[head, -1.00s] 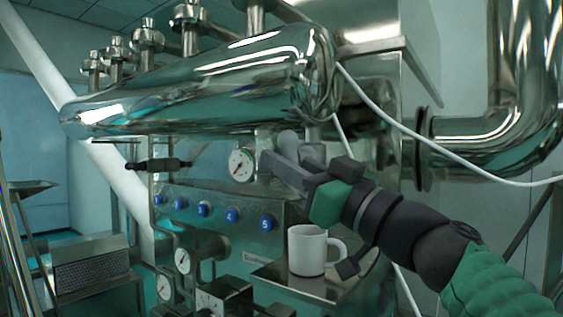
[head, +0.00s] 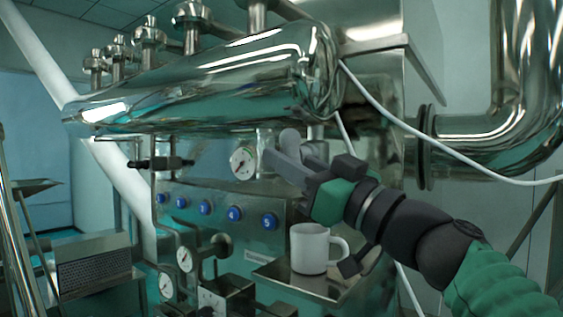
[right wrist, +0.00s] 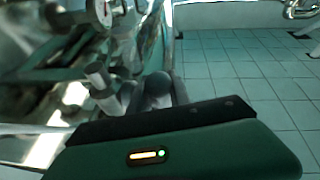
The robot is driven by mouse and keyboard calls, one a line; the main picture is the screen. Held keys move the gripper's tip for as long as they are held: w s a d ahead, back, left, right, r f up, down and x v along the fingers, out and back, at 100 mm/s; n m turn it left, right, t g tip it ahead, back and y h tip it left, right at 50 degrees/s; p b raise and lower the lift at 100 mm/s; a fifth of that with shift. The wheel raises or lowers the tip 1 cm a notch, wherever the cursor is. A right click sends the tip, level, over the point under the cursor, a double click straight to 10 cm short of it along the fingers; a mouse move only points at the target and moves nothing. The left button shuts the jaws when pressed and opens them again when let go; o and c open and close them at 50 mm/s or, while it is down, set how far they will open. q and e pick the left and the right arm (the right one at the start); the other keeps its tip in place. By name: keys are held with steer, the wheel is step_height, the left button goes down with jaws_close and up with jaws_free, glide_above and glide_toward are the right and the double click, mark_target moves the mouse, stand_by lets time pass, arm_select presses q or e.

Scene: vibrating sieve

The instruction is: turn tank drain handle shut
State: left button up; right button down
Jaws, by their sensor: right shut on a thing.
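The tank (head: 215,85) is a shiny horizontal steel cylinder across the head view. A short drain pipe (head: 265,146) comes down below its right end. My right gripper (head: 284,160) reaches in from the right, beneath this end, and is shut on the drain handle. A rounded grey piece, seemingly the handle's end (head: 290,137), shows just above the fingers; the rest is hidden by the gripper. In the right wrist view a grey cylindrical end (right wrist: 97,73) stands beside the gripper's fingers (right wrist: 135,95). My left gripper is not in view.
A round gauge (head: 243,162) is just left of the gripper. A panel with several blue buttons (head: 234,214) is below. A white mug (head: 310,248) stands on a metal tray (head: 283,284) under my right arm. A white cable (head: 455,152) runs above the arm.

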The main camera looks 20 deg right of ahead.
steer(key=shift+s+d+r, duration=0.1)
steer(key=shift+s+r, duration=0.15)
steer(key=shift+r, duration=0.1)
steer(key=c, duration=1.6)
jaws_free()
steer(key=o, duration=0.3)
steer(key=shift+s+d, duration=0.1)
steer(key=shift+s, duration=0.05)
steer(key=shift+s+d, duration=0.25)
steer(key=shift+s, duration=0.05)
steer(key=shift+d+f+b, duration=0.2)
steer(key=shift+f+b, duration=0.1)
steer(key=shift+f, duration=0.15)
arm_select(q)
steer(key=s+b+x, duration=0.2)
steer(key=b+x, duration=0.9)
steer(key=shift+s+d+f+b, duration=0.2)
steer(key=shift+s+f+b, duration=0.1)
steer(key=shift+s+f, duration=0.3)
arm_select(e)
steer(key=v, duration=1.6)
steer(key=shift+s+r, duration=0.1)
steer(key=shift+s, duration=0.15)
